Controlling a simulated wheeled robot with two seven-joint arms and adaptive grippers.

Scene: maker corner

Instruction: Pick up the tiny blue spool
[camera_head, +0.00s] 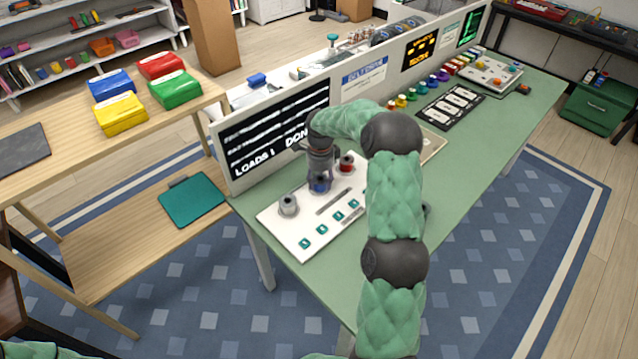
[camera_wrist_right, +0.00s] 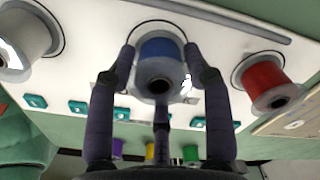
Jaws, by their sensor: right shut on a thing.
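The tiny blue spool (camera_head: 320,185) is at the white board (camera_head: 290,238) on the green table, between a grey spool (camera_head: 288,205) and a red spool (camera_head: 346,163). My right gripper (camera_head: 320,172) comes down over it from above. In the right wrist view the blue spool (camera_wrist_right: 160,62) sits between the fingers of my right gripper (camera_wrist_right: 159,58), which are shut on it. It is upright, over or in a ring marked on the board; I cannot tell whether it touches the board. My left gripper is not in view.
The grey spool (camera_wrist_right: 25,45) and red spool (camera_wrist_right: 268,82) stand close on either side. A low panel (camera_head: 275,130) with screens runs along the table behind the board. A wooden table (camera_head: 60,150) with coloured boxes stands to the left.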

